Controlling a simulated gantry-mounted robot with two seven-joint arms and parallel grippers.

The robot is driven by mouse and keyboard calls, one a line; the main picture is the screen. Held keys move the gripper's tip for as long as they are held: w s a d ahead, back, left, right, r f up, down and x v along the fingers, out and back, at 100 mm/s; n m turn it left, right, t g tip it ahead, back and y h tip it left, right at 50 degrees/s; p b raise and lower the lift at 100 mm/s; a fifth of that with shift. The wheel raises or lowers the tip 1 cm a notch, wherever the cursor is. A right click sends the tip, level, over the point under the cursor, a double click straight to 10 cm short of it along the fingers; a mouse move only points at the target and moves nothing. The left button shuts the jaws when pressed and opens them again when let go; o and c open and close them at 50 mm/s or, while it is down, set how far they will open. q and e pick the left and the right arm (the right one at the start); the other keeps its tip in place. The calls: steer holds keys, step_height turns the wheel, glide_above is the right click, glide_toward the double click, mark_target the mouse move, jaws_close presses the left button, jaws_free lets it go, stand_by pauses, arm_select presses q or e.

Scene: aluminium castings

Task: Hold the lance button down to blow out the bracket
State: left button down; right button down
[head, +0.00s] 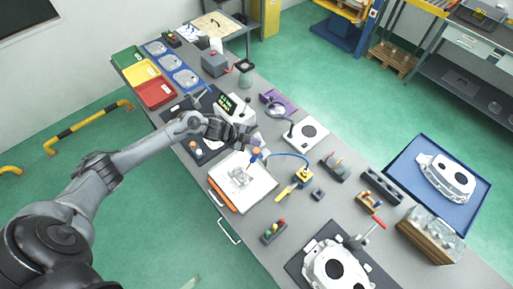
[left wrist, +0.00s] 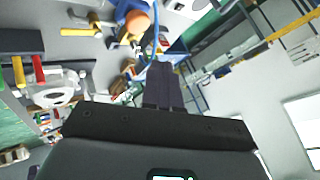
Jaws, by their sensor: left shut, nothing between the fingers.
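The grey metal bracket (head: 240,177) lies on a white sheet or tray (head: 262,188) with an orange edge on the bench. The lance (head: 256,154), blue with an orange part, stands at the bracket's upper right, and a blue hose runs from it. In the left wrist view, its round orange part (left wrist: 137,22), perhaps the button, lies up and left of my fingertips. My left gripper (head: 250,143) is shut and empty, close above the lance; whether it touches is unclear. Its closed dark fingers (left wrist: 160,68) fill the middle of the wrist view. My right gripper is out of view.
A yellow unit (head: 303,177) at the hose's end and a yellow-handled tool (head: 285,193) lie right of the sheet. A grey device with a lit display (head: 228,103) stands behind my gripper. A white casting (head: 335,268) lies at the front.

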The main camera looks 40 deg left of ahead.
arm_select(q)
step_height(320, 180, up, 2)
steer(key=shift+r+p, duration=0.1)
steer(key=shift+p, duration=0.5)
